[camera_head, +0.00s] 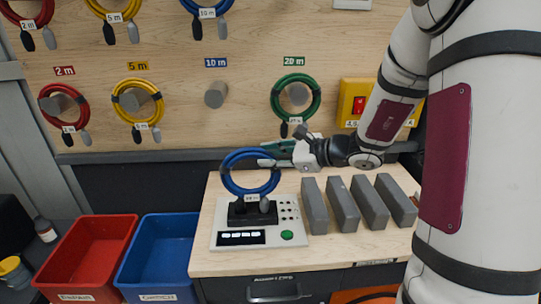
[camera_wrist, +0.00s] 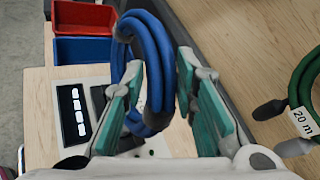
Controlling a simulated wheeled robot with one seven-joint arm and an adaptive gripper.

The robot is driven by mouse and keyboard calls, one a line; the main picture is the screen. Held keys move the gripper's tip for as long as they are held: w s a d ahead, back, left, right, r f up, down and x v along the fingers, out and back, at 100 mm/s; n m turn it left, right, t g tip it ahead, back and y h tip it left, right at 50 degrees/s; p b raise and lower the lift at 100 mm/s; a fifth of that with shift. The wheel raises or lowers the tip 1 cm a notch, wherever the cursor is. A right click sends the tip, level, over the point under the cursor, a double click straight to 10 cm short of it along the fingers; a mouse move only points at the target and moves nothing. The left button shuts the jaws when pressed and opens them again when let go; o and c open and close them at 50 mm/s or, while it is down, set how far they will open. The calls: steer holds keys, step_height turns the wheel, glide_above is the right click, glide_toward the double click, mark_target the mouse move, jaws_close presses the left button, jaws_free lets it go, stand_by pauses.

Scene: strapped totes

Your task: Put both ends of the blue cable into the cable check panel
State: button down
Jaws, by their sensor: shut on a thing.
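The blue cable (camera_head: 225,180) is a coil standing upright over the cable check panel (camera_head: 222,224). My gripper (camera_head: 268,161) is shut on the coil's upper right side. In the wrist view the blue cable (camera_wrist: 155,50) passes between the green fingers of my gripper (camera_wrist: 160,72). The cable's dark end (camera_head: 240,207) and grey end (camera_head: 265,206) hang below its white label, at the panel's black block (camera_head: 252,217). I cannot tell whether either end is seated in it. The panel has a display of several white marks and a green button.
Several grey blocks (camera_head: 343,205) stand right of the panel on the wooden bench (camera_head: 320,256). A red bin (camera_head: 85,254) and a blue bin (camera_head: 158,252) are at left. Red, yellow and green coils hang on the board behind; the green cable (camera_head: 276,98) hangs near my arm. The 10 m peg (camera_head: 215,95) is bare.

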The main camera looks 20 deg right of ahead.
steer(key=shift+f+b, duration=0.7)
steer(key=shift+f, duration=0.15)
stand_by(0.8)
steer(key=c, duration=1.2)
jaws_free()
steer(key=shift+f, duration=0.2)
steer(key=v, duration=1.2)
steer(key=s+a+r+n+g+h, duration=0.1)
steer(key=s+a+r+n+g, duration=0.1)
steer(key=s+a+n+g, duration=0.8)
steer(key=s+a+r+n+t+h, duration=0.1)
steer(key=s+n+t+h, duration=0.3)
steer(key=s+n+h, duration=0.4)
steer(key=s+r+n, duration=0.1)
steer(key=s+n, duration=0.1)
steer(key=n, duration=0.3)
steer(key=shift+s+a+r, duration=0.15)
steer(key=shift+s+a, duration=0.05)
steer(key=shift+s, duration=0.2)
